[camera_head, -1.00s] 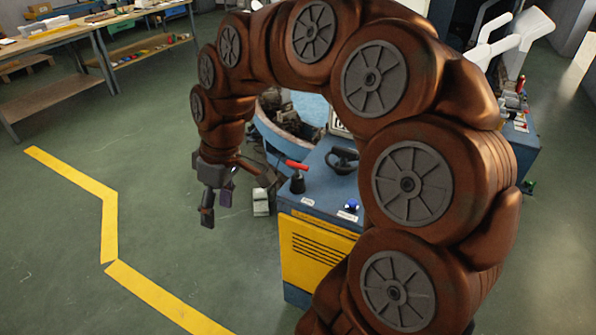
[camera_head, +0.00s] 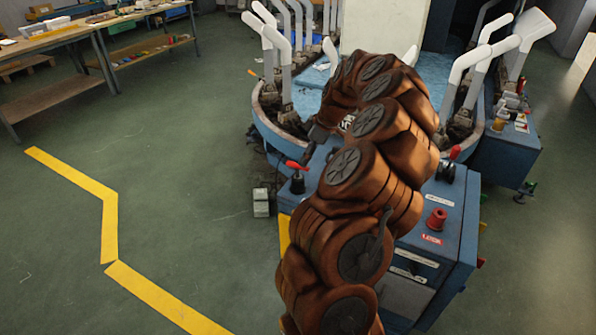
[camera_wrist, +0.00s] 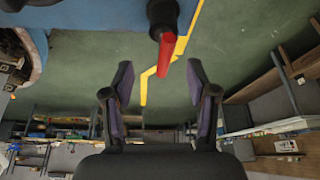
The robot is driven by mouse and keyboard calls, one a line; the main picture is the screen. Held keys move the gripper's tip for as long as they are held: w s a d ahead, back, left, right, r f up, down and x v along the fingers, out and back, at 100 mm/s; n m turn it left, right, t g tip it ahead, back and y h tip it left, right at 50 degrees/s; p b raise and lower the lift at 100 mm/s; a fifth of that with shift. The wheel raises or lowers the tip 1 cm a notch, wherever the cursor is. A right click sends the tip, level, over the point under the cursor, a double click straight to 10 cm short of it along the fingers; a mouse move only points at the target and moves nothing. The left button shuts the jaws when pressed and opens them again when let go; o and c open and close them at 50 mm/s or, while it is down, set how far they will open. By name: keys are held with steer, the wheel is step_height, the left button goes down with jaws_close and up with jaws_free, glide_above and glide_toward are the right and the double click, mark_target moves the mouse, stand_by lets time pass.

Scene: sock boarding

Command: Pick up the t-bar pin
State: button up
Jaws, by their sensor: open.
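The t-bar pin has a red crossbar (camera_head: 297,165) on a black stem and stands on the left edge of the blue cabinet (camera_head: 456,218) in the head view. In the wrist view its red bar (camera_wrist: 166,52) is just ahead of my gripper (camera_wrist: 160,82), centred between the fingertips, with the black stem above it. My gripper is open and empty, its two dark fingers spread. I cannot tell whether the bar is between the fingers or beyond them. In the head view my arm covers much of the cabinet top and most of my gripper.
A red knob (camera_head: 437,218) stands on the cabinet. Behind it is a blue curved machine (camera_head: 275,135) with several upright pale forms (camera_head: 281,62). A workbench (camera_head: 60,40) stands far left. The green floor with a yellow line (camera_head: 110,225) is open on the left.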

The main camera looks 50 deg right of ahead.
mark_target(298, 168)
steer(key=shift+a+p+x, duration=0.15)
steer(key=shift+p+x, duration=0.55)
steer(key=shift+x, duration=1.1)
steer(key=shift+a+p+x, duration=0.2)
steer(key=shift+p+x, duration=0.45)
steer(key=shift+x, duration=1.15)
steer(key=shift+r, duration=0.1)
steer(key=shift+c, duration=0.4)
jaws_close()
